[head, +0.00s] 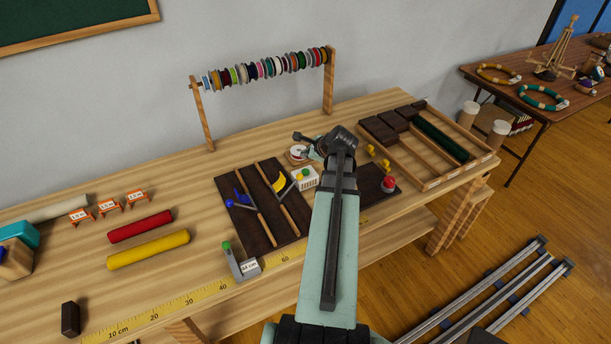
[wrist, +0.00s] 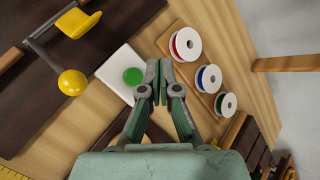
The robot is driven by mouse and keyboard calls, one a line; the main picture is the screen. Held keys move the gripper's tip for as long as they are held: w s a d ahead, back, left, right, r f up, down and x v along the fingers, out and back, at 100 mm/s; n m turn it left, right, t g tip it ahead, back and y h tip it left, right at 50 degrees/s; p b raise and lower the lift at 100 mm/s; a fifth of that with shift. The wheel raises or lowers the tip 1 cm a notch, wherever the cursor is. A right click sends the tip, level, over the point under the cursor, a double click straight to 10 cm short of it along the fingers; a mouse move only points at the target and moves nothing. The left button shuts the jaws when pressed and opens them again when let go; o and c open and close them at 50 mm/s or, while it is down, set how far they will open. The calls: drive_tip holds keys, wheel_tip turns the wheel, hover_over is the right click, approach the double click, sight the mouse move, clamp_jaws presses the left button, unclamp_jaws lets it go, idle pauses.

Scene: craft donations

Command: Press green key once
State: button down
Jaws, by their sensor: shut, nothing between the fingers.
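The green key (wrist: 133,76) is a round green button on top of a white box (wrist: 115,70). In the wrist view it lies just left of my gripper's fingertips. In the head view the white box (head: 309,184) stands on the bench at the right edge of a dark board, beside my arm. My gripper (wrist: 160,78) is shut and empty, its fingertips apart from the key in the picture. The height of the tips over the box is hard to tell.
A lever with a yellow ball (wrist: 72,83) stands left of the box. A wooden holder with red, blue and green spools (wrist: 208,78) lies to the right. In the head view, a red button (head: 389,182) and a compartment tray (head: 461,153) are right of my arm.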

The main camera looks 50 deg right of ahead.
sight(306, 172)
drive_tip(key=shift+f+b, duration=1.2)
drive_tip(key=shift+f, duration=1.2)
drive_tip(key=shift+f, duration=0.4)
drive_tip(key=shift+f+b, duration=0.35)
drive_tip(key=shift+f, duration=0.15)
drive_tip(key=shift+r, duration=0.1)
idle(0.4)
drive_tip(key=shift+r+p, duration=0.75)
drive_tip(key=shift+r, duration=0.05)
drive_tip(key=shift+r+p, duration=1.9)
drive_tip(key=shift+r, duration=0.6)
